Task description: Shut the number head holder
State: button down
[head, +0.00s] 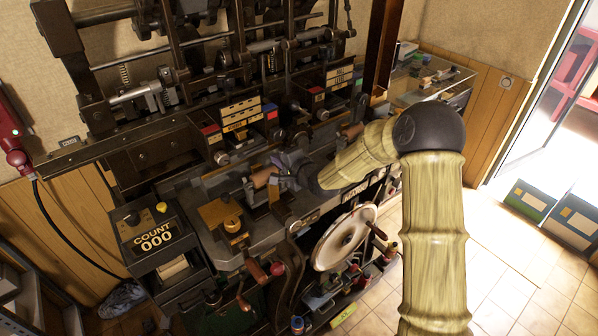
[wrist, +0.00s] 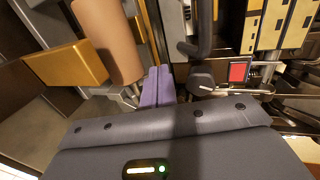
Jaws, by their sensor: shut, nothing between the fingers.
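My gripper (head: 281,168) is at the middle of the press bed, with its purple fingers (wrist: 158,87) shut together and empty in the wrist view. A brown cylindrical handle (head: 264,177) is just left of the fingers; it also shows in the wrist view (wrist: 108,40), close beside them. I cannot tell whether they touch. A dark rounded metal arm (wrist: 204,50) is right of the fingers. Which part is the number head holder, and whether it stands open, I cannot tell for sure; my gripper and wrist hide some of this area.
The dark press frame (head: 150,150) rises behind. A brass block (head: 222,212) is front left, near the COUNT box (head: 155,238). A large pale handwheel (head: 343,238) is at the front, below my arm. Open tiled floor (head: 500,270) lies to the right.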

jog(key=b+v, duration=0.2)
jog(key=v, duration=0.7)
jog(key=shift+s+d+b, duration=0.25)
jog(key=shift+s+b, duration=0.05)
jog(key=shift+s, duration=0.05)
jog(key=shift+r, duration=0.1)
jog(key=s+d+f+n+g+h, duration=0.45)
jog(key=s+d+n+h, duration=0.2)
jog(key=s+d, duration=0.45)
jog(key=s+d+n+g+h, duration=0.3)
jog(key=s+d, duration=0.5)
jog(key=s, duration=0.5)
jog(key=shift+g, duration=0.35)
jog(key=shift+d+r, duration=0.1)
